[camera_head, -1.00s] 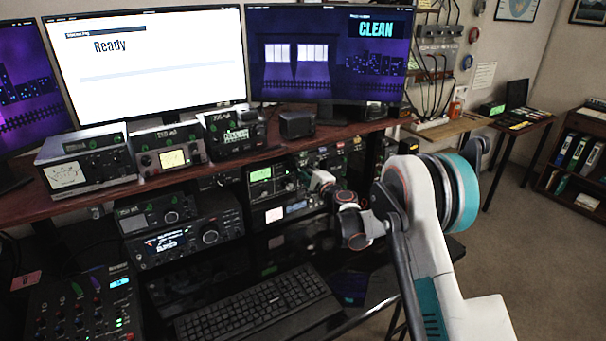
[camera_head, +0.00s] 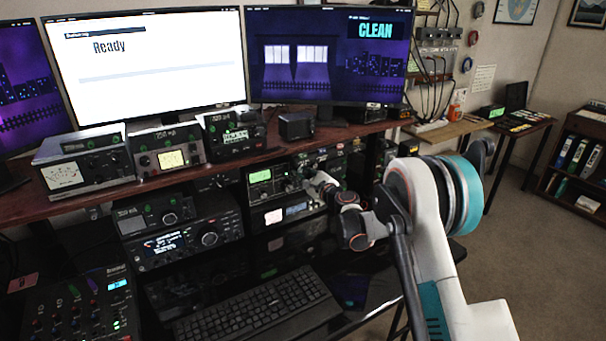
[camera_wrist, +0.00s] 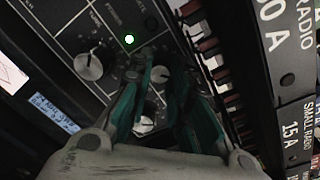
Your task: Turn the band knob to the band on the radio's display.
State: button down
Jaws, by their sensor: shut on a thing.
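The radio (camera_head: 262,190) with a lit green display (camera_head: 260,176) stands on the shelf under the desk top. The display is too small to read. My gripper (camera_head: 312,182) is at the right part of its front. In the wrist view, the teal fingers of my gripper (camera_wrist: 162,78) are shut on a small grey knob (camera_wrist: 160,74), partly hidden between them. Its label and pointer cannot be read. A larger knob under the word TUNE (camera_wrist: 91,64) is to the left, apart from the fingers. A silver knob (camera_wrist: 144,125) shows between the finger bases.
A keyboard (camera_head: 255,306) lies below, and another radio (camera_head: 190,243) stands left.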

jog(key=c, duration=1.4)
grip_release()
jog(key=shift+c, duration=0.2)
jog(key=v, duration=1.2)
